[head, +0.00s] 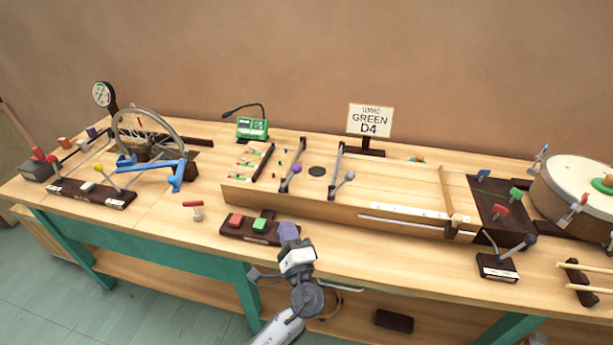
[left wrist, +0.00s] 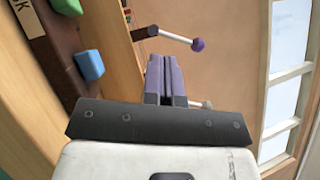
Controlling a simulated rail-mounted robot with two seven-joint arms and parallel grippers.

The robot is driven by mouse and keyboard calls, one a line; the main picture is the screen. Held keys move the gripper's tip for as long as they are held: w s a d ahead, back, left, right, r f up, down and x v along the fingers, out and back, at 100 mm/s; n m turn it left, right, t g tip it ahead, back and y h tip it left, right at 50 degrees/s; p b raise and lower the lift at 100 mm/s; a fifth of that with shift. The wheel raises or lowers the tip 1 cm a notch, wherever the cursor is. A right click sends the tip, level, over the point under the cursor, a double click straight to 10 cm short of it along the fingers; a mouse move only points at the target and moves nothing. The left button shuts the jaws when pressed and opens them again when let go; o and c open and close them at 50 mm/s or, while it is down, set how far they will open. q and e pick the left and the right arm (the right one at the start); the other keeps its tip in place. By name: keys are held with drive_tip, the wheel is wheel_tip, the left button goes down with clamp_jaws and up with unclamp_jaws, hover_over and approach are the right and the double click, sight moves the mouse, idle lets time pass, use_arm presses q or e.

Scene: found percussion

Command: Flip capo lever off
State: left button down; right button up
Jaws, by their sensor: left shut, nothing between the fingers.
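Two levers stand on the long wooden string box (head: 400,222). One has a purple knob (head: 297,168) and a pale rod, and its base is on a dark bar. The other has a grey knob (head: 349,176). No readable label shows which is the capo lever. My left gripper (head: 288,232) is shut and empty, in front of the box's near wall, apart from both levers. In the left wrist view its purple fingers (left wrist: 167,78) are pressed together. The purple knob (left wrist: 198,44) shows beyond them, and a pale-ended lever (left wrist: 202,104) is partly hidden behind them. My right gripper is not in view.
A dark block with a red button (head: 235,220) and a green button (head: 259,224) sits close left of my left gripper. A blue-framed wheel (head: 150,130) stands left, a drum (head: 575,185) right. A sign (head: 369,120) reads "GREEN D4".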

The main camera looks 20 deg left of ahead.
use_arm(q)
drive_tip(key=d+m+t+h, duration=0.1)
drive_tip(key=m, duration=0.2)
drive_tip(key=w+d+r+m+t+h, duration=0.1)
drive_tip(key=m+t, duration=0.1)
drive_tip(key=m, duration=0.2)
drive_tip(key=d+m+t+h, duration=0.1)
drive_tip(key=m, duration=0.3)
drive_tip(key=shift+w+d+r+t+h, duration=0.25)
drive_tip(key=shift+w+r+t+h, duration=0.05)
drive_tip(key=shift+r+t+h, duration=0.1)
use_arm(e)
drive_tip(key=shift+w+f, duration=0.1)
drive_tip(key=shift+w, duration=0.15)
use_arm(q)
drive_tip(key=b+x, duration=0.1)
drive_tip(key=x, duration=0.9)
drive_tip(key=shift+b, duration=0.4)
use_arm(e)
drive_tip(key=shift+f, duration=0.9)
use_arm(q)
drive_tip(key=shift+r, duration=0.15)
